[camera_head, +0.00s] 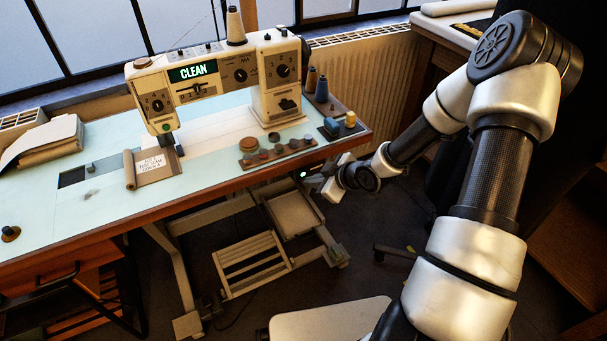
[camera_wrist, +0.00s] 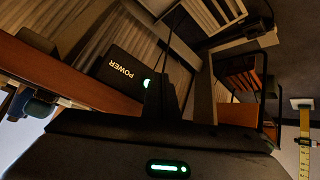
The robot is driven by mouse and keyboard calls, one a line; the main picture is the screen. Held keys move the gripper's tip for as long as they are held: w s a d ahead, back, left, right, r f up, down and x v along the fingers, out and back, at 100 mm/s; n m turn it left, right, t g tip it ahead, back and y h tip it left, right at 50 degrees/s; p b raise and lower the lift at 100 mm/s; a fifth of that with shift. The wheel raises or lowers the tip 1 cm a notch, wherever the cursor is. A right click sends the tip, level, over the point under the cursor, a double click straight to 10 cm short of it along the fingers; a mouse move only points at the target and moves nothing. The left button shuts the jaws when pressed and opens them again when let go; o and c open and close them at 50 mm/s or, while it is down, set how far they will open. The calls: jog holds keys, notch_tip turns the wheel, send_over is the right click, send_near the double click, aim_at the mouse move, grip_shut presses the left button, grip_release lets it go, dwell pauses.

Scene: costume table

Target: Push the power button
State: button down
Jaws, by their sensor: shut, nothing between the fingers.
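The power button (camera_head: 303,174) shows as a small green-lit spot under the table's front right edge. In the wrist view a dark box labelled POWER (camera_wrist: 115,70) hangs below the table edge. The glowing button (camera_wrist: 147,83) sits at its right side, partly hidden by my finger. My gripper (camera_head: 316,182) is shut and empty, close beside the button. In the wrist view the dark shut fingers (camera_wrist: 165,92) stand just right of the glow. I cannot tell whether they touch the button. The sewing machine (camera_head: 228,75) shows CLEAN on its lit display.
The table's wooden edge (camera_head: 215,187) runs above the button. A tray with small round items (camera_head: 278,152) and thread spools (camera_head: 322,90) lie near that edge. A metal stand with a pedal (camera_head: 252,266) is below. A pale stool seat (camera_head: 328,322) is in front.

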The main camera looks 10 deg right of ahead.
jog(key=s+d, duration=0.2)
jog(key=s, duration=0.3)
jog(key=shift+s, duration=0.35)
